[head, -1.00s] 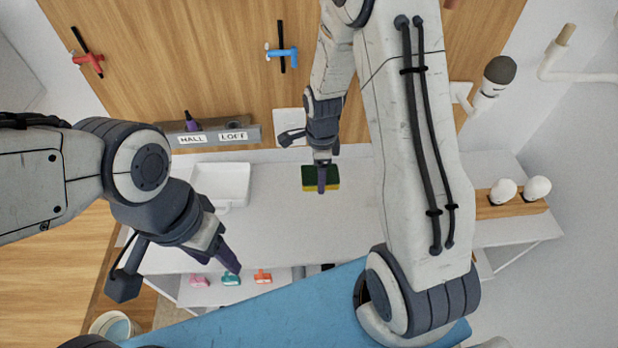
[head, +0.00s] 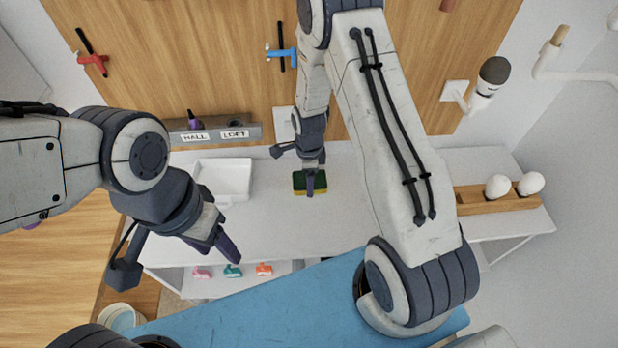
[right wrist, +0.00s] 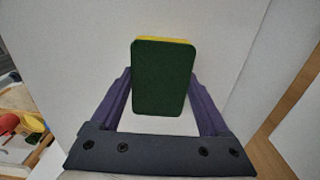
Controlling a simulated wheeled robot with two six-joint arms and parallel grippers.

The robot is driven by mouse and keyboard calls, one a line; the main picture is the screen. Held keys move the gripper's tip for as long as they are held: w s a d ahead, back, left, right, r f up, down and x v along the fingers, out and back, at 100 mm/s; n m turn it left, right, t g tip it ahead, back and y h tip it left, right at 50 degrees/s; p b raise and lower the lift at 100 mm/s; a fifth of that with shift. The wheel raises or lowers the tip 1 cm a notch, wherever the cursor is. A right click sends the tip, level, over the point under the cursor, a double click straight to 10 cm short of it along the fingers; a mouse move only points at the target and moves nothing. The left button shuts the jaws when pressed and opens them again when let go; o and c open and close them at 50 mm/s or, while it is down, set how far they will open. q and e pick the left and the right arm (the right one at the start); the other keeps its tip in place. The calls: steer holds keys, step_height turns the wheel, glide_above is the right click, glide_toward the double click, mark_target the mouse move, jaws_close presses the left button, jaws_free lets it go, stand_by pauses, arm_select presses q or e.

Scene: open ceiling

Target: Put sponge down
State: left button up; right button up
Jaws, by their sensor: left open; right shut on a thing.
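The sponge, dark green with a yellow layer, is in my right gripper over the white tabletop (head: 270,222) in the head view; its green side (head: 299,183) shows beside the finger. My right gripper (head: 311,186) is shut on it. In the right wrist view the sponge (right wrist: 163,80) sits between the purple fingers of the right gripper (right wrist: 160,92), green face towards the camera. I cannot tell whether it touches the tabletop. My left gripper (head: 172,262) is open and empty at the table's front left.
A white tray (head: 224,163) stands left of the sponge. A grey rack (head: 255,131) labelled HALL and LOFT is behind it. A wooden holder (head: 470,202) with white bulbs is at the right. Small coloured items (head: 264,269) lie on a lower shelf. The tabletop before the sponge is clear.

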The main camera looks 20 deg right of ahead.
steer(key=o, duration=1.3)
steer(key=shift+f, duration=0.1)
steer(key=shift+r, duration=0.55)
step_height(320, 180, up, 11)
steer(key=b, duration=0.3)
steer(key=s+a+r+n, duration=0.8)
steer(key=s+a+n, duration=0.25)
steer(key=n, duration=0.25)
steer(key=s+a+r+n, duration=0.1)
steer(key=s+n, duration=0.3)
steer(key=n, duration=0.1)
steer(key=s+a+n, duration=0.1)
steer(key=s+n, duration=0.4)
steer(key=s+a+r+n+y, duration=0.1)
steer(key=s+n, duration=0.3)
steer(key=n, duration=0.1)
steer(key=shift+s+a+r+n, duration=0.15)
steer(key=shift+a+r+n, duration=0.1)
steer(key=shift+r+n, duration=0.05)
